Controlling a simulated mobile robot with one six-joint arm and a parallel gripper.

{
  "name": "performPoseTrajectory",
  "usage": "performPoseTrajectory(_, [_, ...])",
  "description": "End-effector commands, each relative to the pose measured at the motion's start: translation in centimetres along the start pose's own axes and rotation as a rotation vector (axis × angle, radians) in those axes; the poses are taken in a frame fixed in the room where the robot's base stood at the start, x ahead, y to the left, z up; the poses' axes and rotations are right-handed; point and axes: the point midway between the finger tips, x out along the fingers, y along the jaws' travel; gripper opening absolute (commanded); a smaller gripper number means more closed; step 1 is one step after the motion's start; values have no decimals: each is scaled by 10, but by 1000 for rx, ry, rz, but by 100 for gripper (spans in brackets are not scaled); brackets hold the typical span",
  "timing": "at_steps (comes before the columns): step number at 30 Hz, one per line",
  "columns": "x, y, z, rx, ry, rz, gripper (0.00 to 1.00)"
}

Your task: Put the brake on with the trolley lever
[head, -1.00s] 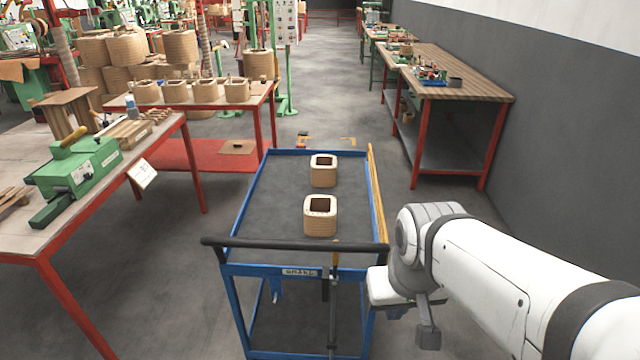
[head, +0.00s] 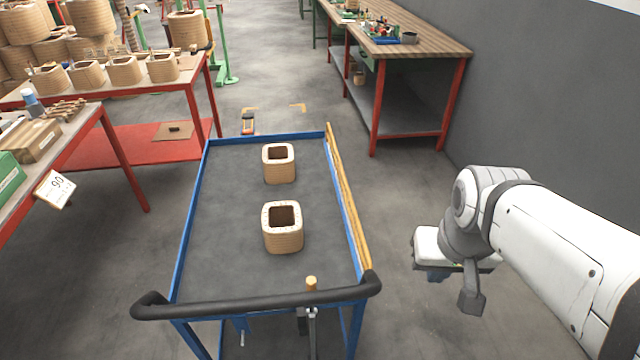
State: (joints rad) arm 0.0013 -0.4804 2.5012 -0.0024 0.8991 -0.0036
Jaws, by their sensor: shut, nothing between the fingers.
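The blue trolley (head: 195,215) stands in front of me with a dark deck and a black push handle (head: 245,305) across its near end. The trolley lever (head: 312,325) is at the near end, right of the middle. It has a pale wooden knob (head: 311,284) and a dark shaft running down out of the picture; its lower end is hidden. My gripper (head: 472,300) hangs at the end of my arm, right of the trolley. It is shut, empty and well apart from the lever.
Two tan coils (head: 283,238) stand on the trolley deck. Yellow strips (head: 348,195) line the deck's right edge. A wooden workbench (head: 430,45) with red legs is at the back right by the grey wall. Red-legged tables stand at left. Floor (head: 400,190) right of the trolley is clear.

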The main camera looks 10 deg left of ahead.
Motion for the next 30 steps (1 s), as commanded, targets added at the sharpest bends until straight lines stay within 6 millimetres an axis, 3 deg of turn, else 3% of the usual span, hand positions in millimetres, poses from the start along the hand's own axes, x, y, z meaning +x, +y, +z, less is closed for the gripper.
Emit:
performPoseTrajectory(6, [-1, -4, -5, -10, -9, -4, 0])
performPoseTrajectory(11, [-6, -13, -33, -68, -63, -22, 0])
performPoseTrajectory(14, [-5, -45, -60, -133, -121, -34, 0])
performPoseTrajectory(18, [3, -104, -91, -234, -208, -38, 0])
performPoseTrajectory(21, [13, -149, -104, -300, -263, -32, 0])
performPoseTrajectory(27, [33, -218, -109, -394, -338, -11, 0])
performPoseTrajectory(30, [40, -237, -108, -417, -357, -3, 0])
